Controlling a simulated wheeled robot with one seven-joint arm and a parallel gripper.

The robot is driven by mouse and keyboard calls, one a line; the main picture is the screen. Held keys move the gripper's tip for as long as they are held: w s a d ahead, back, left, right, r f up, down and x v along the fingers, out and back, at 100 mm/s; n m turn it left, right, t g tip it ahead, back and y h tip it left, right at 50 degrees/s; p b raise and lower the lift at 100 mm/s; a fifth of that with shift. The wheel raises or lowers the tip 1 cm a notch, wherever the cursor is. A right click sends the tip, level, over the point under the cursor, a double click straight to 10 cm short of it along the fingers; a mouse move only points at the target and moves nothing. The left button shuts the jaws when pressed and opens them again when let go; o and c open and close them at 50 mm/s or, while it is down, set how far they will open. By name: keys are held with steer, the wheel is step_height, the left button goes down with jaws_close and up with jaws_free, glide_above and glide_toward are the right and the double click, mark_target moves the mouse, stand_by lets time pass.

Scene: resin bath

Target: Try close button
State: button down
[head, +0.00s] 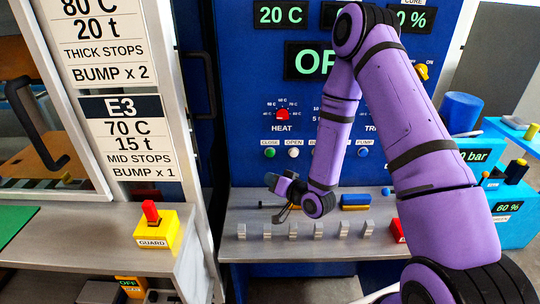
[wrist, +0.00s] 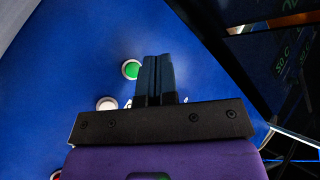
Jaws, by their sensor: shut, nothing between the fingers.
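The green close button (head: 270,152) is on the blue panel, under a label reading CLOSE, at the left end of a button row. It also shows in the wrist view (wrist: 131,69), just left of my fingertips. My gripper (head: 268,178) is below the button in the head view, above the grey shelf. In the wrist view my gripper (wrist: 157,58) has its fingers together with nothing between them. Whether the fingertips touch the panel cannot be told.
The white open button (head: 293,152) is right of the green one; a blue pump button (head: 363,152) is further right. A red heat knob (head: 282,114) is above. The grey shelf (head: 250,205) bears several metal tabs. A yellow guard box (head: 157,231) is at left.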

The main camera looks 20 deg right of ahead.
mark_target(270, 153)
steer(key=w+d, duration=0.2)
steer(key=w, duration=0.6)
steer(key=shift+w+d, duration=0.2)
steer(key=shift+d, duration=0.15)
steer(key=shift+w, duration=0.1)
stand_by(1.9)
steer(key=shift+w+d, duration=0.15)
steer(key=shift+w, duration=0.15)
steer(key=shift+w+d, duration=0.15)
steer(key=shift+w, duration=0.35)
stand_by(0.9)
steer(key=shift+s, duration=0.1)
steer(key=shift+s+a, duration=0.3)
steer(key=shift+s, duration=0.5)
